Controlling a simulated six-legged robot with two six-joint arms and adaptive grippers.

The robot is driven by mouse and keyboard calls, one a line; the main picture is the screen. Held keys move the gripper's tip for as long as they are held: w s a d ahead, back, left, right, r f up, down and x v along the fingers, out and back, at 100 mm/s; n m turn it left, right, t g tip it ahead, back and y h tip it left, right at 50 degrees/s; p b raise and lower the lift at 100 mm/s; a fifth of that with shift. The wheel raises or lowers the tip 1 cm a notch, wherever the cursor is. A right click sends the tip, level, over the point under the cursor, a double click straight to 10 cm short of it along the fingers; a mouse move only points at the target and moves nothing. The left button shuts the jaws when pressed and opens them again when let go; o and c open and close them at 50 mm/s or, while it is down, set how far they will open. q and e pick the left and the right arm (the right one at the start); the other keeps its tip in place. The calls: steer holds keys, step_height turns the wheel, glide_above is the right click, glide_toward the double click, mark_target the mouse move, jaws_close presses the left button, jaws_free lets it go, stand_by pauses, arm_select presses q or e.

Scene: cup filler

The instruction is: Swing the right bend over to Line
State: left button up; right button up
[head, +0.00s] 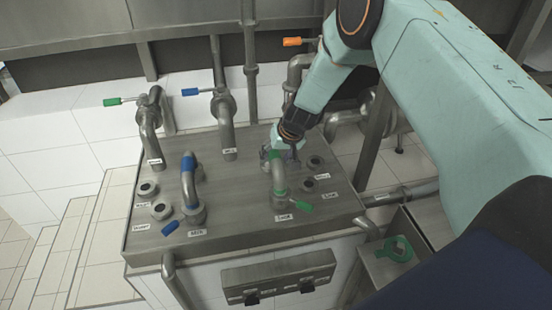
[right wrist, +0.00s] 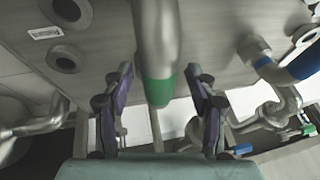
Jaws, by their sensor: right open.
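The right bend (head: 279,184) is a steel pipe with a green band, standing on the steel panel (head: 240,225). My right gripper (head: 281,152) is at its upper, far end. In the right wrist view the bend (right wrist: 156,45) and its green band (right wrist: 159,90) lie between the two open fingers of my right gripper (right wrist: 160,100), with a gap on each side. Two ports, an upper one (head: 315,162) and a lower one (head: 307,184), sit right of the bend with small labels; I cannot read which is Line. My left gripper is not in view.
A blue-banded bend (head: 188,180) stands on the panel's left, with ports (head: 148,188) beside it. Pipes with green (head: 112,102), blue (head: 190,92) and orange (head: 292,41) valve handles rise behind. A green ring-ended tool (head: 397,248) lies at the right. The panel's middle is clear.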

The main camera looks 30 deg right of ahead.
steer(key=shift+f, duration=0.15)
steer(key=shift+s+d, duration=0.1)
steer(key=shift+r, duration=0.2)
steer(key=shift+c, duration=1.1)
steer(key=shift+f, duration=0.1)
steer(key=c, duration=0.4)
jaws_close()
